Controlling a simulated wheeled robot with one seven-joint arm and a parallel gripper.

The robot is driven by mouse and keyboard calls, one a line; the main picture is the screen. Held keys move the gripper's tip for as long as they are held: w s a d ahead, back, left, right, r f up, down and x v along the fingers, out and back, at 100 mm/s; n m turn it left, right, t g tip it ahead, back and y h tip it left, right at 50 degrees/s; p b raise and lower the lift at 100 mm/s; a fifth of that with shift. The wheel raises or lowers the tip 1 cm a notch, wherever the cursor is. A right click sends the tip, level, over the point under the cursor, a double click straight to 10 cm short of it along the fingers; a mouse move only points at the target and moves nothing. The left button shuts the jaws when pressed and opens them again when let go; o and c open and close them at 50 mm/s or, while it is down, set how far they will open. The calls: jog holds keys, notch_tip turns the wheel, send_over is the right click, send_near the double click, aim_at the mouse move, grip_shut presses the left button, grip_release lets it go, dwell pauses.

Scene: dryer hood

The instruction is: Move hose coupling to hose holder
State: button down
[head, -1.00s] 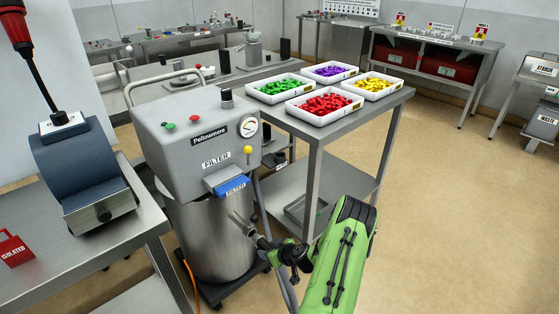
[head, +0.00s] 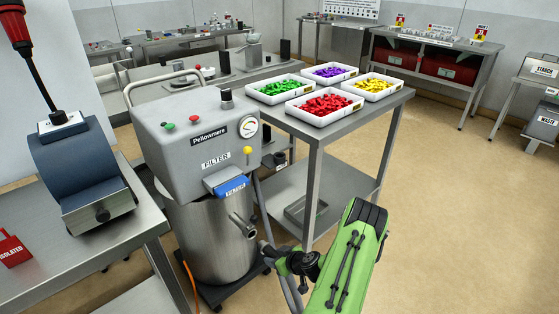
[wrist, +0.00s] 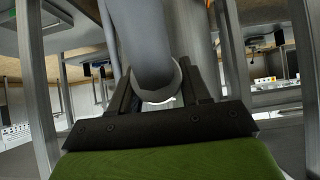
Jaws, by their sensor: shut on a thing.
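My gripper (head: 270,253) is low in front of the filter drum, to the right of its metal pipe stub (head: 243,226), with a small gap between them. In the wrist view, my gripper (wrist: 160,95) is shut around the end of a grey hose (wrist: 143,40). The pale ring at that end looks like the hose coupling (wrist: 162,88); the fingers partly hide it. The hose also hangs below my gripper in the head view (head: 291,292). A dark cup-shaped fitting (head: 280,159) beside the filter unit may be the hose holder; its small label is unreadable.
The grey filter unit (head: 190,130) stands on a dark wheeled base at the left. A steel table (head: 330,135) with trays of coloured pieces and a lower shelf is behind my arm. An orange cable (head: 190,285) runs down the drum's left. Floor at the right is clear.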

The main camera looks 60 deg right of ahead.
jog(key=s+a+b, duration=0.1)
jog(key=s, duration=0.7)
jog(key=shift+a, duration=0.4)
jog(key=shift+s, duration=0.1)
